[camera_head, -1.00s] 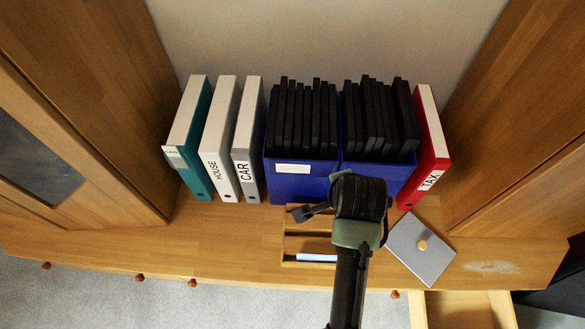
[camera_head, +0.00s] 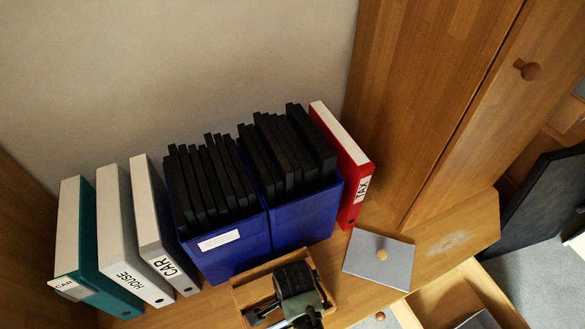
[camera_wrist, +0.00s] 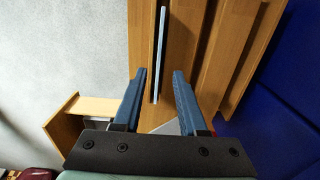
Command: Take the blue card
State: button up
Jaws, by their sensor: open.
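The blue card (camera_wrist: 160,50) shows in the wrist view as a thin, pale blue upright edge in a slot of a wooden holder (camera_wrist: 215,60). In the head view the holder (camera_head: 243,290) stands on the desk in front of the blue boxes, largely covered by my gripper and arm. My gripper (camera_wrist: 160,74) is open and empty. In the wrist view the card's edge lies between the lines of its two blue fingers, slightly beyond their tips. I cannot tell the remaining distance in depth.
Two blue boxes (camera_head: 300,222) of black cases stand behind the holder. Binders flank them: a red one (camera_head: 342,170) right, teal, white and grey ones left. A grey square lid with a knob (camera_head: 360,262) lies at right. A drawer (camera_head: 450,290) stands open.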

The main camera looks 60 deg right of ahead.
notch_tip(320, 180, down, 5)
jog(key=shift+a+f+b, duration=0.1)
jog(key=shift+a+b, duration=0.05)
jog(key=shift+b, duration=1.05)
grip_shut()
dwell(0.4)
